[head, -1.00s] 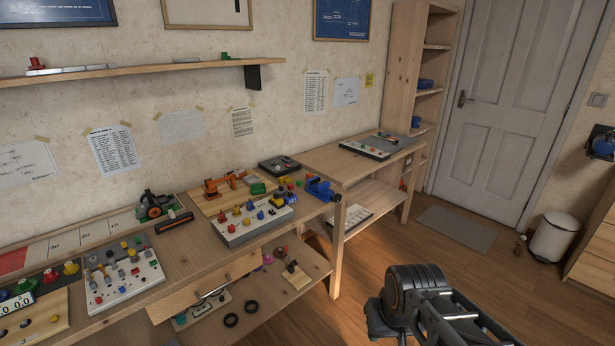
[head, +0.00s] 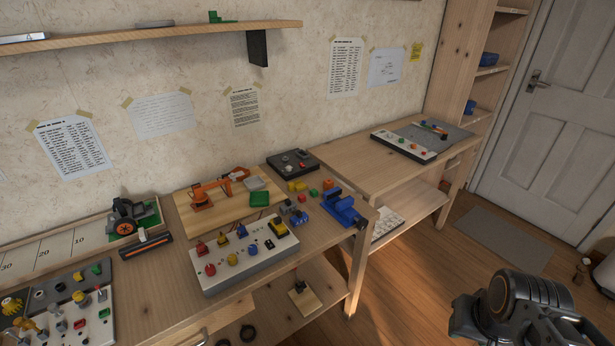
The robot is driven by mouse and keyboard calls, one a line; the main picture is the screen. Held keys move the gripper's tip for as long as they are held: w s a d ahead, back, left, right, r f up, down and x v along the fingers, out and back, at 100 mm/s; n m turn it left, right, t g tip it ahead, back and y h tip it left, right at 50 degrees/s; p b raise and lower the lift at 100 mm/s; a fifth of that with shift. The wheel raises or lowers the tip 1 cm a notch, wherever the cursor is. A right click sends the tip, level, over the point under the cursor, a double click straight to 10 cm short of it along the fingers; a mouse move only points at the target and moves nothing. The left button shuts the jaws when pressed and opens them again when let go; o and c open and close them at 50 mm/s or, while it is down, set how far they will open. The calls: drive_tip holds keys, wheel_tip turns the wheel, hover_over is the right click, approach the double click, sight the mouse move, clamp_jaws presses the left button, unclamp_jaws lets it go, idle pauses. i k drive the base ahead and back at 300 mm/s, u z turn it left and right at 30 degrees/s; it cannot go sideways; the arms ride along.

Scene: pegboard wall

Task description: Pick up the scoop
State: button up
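I cannot make out a scoop for certain in the head view. A dark trough-like bar with an orange edge (head: 147,245) lies on the long wooden bench, in front of a small dark wheeled model with an orange wheel (head: 126,218). I cannot tell what this bar is. A dark part of my arm shows at the lower right, over the floor and apart from the bench. The fingers of my gripper are not in view.
The long bench also bears an orange model arm (head: 212,190), a white panel with coloured knobs (head: 240,262) and a blue vise (head: 343,208). A second table (head: 352,160) stands further right. A shelf (head: 130,38) hangs above.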

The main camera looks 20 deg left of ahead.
sight(297, 186)
drive_tip(key=u, duration=0.35)
drive_tip(key=i, duration=0.75)
drive_tip(key=u, duration=1.05)
drive_tip(key=i, duration=0.5)
drive_tip(key=u, duration=0.45)
